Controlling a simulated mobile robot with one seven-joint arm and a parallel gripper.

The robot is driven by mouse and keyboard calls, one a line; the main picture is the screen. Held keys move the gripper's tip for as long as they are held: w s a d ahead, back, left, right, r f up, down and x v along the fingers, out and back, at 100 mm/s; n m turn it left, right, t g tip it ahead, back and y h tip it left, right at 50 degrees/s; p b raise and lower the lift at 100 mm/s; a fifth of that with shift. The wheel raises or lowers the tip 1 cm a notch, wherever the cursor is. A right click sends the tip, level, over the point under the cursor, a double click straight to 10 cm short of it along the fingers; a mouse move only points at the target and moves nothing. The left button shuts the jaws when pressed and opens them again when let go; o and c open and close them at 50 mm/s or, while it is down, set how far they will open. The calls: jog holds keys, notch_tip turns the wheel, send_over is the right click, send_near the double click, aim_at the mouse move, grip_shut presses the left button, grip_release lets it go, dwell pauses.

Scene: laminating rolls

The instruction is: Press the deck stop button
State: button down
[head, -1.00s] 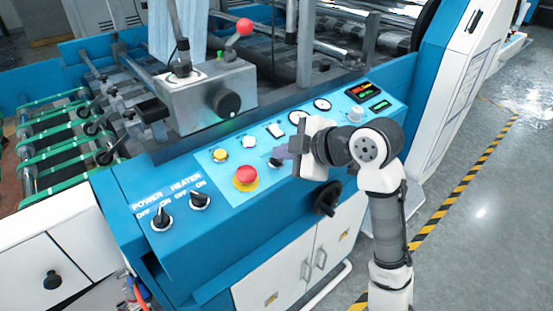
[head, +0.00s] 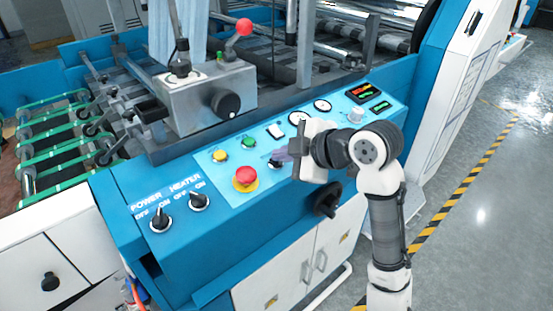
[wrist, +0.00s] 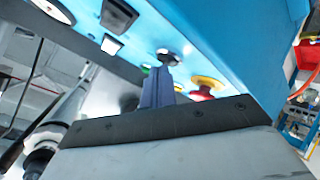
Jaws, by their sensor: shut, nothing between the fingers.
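The control panel has a red mushroom button (head: 246,178) on a yellow collar. Left of and above it are a yellow button (head: 220,156) and a green button (head: 249,142). No readable label shows which one is the deck stop. My gripper (head: 280,154) is shut and empty, over the panel to the right of these buttons. Its fingertips are close to a black knob (head: 274,164) and partly cover it; I cannot tell whether they touch. In the wrist view, the shut fingers (wrist: 158,82) point at the black knob (wrist: 168,57), with the red button (wrist: 203,92) to their right.
Power and heater knobs (head: 161,219) sit at the panel's lower left. A metal box (head: 205,95) with a red-balled lever (head: 244,27) stands behind the panel. A black handwheel (head: 327,200) sticks out in front.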

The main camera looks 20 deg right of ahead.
jog(key=shift+s+r+p, duration=0.15)
jog(key=shift+r+p, duration=0.2)
jog(key=shift+r, duration=0.35)
jog(key=r+p, duration=0.2)
jog(key=r, duration=0.1)
jog(key=s+r+p, duration=0.1)
jog(key=r, duration=0.1)
jog(key=shift+d, duration=0.25)
jog(key=shift+s+f, duration=0.1)
dwell(0.5)
